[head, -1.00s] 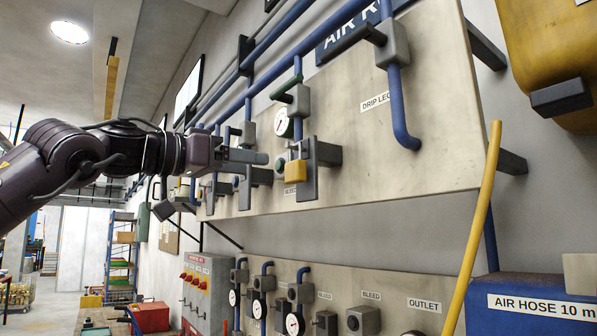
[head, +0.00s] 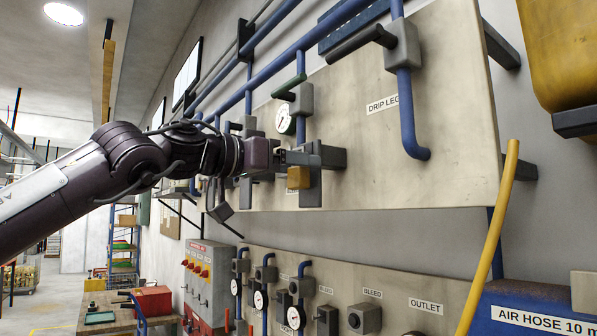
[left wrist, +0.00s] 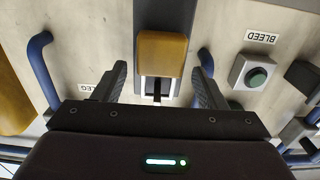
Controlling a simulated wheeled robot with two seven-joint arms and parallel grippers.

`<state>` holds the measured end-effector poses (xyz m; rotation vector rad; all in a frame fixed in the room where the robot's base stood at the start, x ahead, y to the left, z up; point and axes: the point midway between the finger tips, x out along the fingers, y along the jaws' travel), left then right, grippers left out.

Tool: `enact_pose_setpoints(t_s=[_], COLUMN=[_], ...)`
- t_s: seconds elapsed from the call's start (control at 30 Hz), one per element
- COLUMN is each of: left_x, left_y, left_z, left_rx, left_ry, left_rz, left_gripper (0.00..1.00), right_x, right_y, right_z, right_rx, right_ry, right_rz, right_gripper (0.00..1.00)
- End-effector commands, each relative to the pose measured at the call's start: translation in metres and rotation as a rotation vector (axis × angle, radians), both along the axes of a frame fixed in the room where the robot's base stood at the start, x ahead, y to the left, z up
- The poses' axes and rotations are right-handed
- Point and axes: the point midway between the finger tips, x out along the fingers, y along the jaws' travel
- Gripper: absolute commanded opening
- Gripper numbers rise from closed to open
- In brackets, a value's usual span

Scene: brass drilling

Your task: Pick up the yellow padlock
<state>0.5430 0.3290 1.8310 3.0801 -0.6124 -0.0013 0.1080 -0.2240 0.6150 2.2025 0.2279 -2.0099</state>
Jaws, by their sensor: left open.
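The yellow padlock (head: 298,178) hangs at a grey bracket (head: 312,190) on the upper beige panel in the head view. In the left wrist view the padlock (left wrist: 162,54) shows its yellow body and pale shackle, between the lines of the two fingers. My left gripper (head: 300,157) is open, with its fingers at the bracket right by the padlock. In the left wrist view the fingers of the gripper (left wrist: 160,82) stand apart on either side of the shackle, with gaps to it. My right gripper is not in view.
Blue pipes (head: 408,110) and a gauge (head: 284,122) sit close around on the panel (head: 440,150). A green button box (left wrist: 254,74) lies beside the fingers. Space in front of the panel is free.

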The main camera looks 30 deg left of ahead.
Motion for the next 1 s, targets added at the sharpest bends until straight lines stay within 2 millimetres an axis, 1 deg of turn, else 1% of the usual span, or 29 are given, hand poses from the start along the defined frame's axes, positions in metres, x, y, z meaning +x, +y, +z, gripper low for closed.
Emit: enact_pose_setpoints(t_s=[0.03,0.07,0.43,0.47,0.77,0.97,1.0], left_x=[0.000,0.000,-0.001,-0.001,-0.001,0.000,-0.007], left_y=[0.000,0.000,0.000,0.000,0.000,0.000,0.003], left_z=[0.000,0.000,0.000,0.001,0.003,0.014,0.014], left_rx=[0.000,0.000,0.001,0.000,0.001,0.001,-0.001], left_ry=[0.000,0.000,0.000,-0.002,-0.003,-0.003,-0.004], left_rz=[0.000,0.000,0.000,0.000,0.001,0.002,0.001], left_gripper=[0.65,0.63,0.14,0.13,0.13,0.13,0.13], right_x=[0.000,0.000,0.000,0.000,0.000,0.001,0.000], right_y=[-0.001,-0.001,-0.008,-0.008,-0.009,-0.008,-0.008], right_z=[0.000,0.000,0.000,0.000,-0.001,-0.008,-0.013], right_rx=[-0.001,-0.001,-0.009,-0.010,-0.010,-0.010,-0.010], right_ry=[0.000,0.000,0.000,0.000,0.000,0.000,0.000], right_rz=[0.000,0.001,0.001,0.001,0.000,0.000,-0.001], right_gripper=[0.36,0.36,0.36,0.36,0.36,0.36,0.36])
